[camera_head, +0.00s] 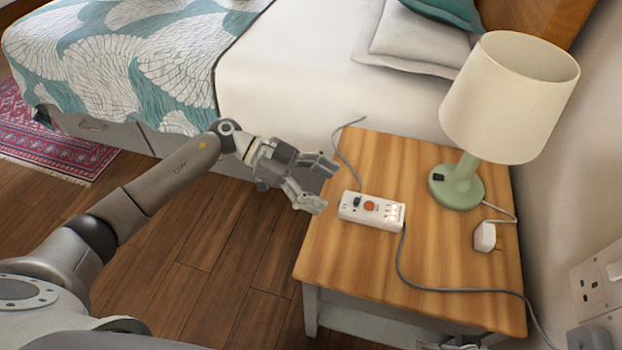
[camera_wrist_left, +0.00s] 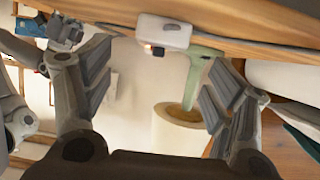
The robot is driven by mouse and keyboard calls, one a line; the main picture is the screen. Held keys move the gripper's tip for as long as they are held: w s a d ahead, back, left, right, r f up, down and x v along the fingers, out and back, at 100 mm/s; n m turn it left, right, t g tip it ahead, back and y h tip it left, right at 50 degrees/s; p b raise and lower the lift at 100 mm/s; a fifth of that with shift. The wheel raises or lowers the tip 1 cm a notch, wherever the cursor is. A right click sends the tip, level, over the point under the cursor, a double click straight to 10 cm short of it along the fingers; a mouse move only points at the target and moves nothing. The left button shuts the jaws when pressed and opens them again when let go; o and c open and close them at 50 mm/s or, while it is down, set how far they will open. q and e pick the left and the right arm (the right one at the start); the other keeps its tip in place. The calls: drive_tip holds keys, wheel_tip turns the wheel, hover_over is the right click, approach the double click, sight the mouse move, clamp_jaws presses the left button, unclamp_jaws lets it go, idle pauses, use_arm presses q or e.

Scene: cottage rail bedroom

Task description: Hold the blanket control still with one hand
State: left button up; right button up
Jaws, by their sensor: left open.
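The blanket control (camera_head: 371,210) is a white box with an orange-red button and a small dark switch. It lies on the wooden nightstand (camera_head: 440,262), near its left side. My left gripper (camera_head: 325,184) is open and empty just left of the control, with its fingers pointing at it and a small gap between. In the left wrist view the control (camera_wrist_left: 163,32) shows ahead, between the open fingers (camera_wrist_left: 158,78). Part of my right gripper (camera_head: 462,342) shows at the bottom edge by the nightstand's front; its fingers are not clear.
A lamp with a cream shade (camera_head: 510,95) and green base (camera_head: 456,188) stands at the back right of the nightstand. A white plug (camera_head: 485,237) lies beside it. A grey cord (camera_head: 440,290) runs from the control to the right. The bed (camera_head: 300,80) is behind; wall sockets (camera_head: 597,288) are at right.

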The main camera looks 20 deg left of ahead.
sight(353, 202)
use_arm(q)
drive_tip(key=b+x, duration=0.1)
drive_tip(key=x, duration=0.5)
drive_tip(key=shift+d, duration=0.1)
drive_tip(key=shift+x, duration=0.85)
use_arm(e)
drive_tip(key=shift+s+r, duration=0.25)
drive_tip(key=shift+r, duration=0.3)
use_arm(q)
drive_tip(key=c, duration=1.2)
drive_tip(key=shift+s, duration=0.1)
drive_tip(key=o, duration=1.2)
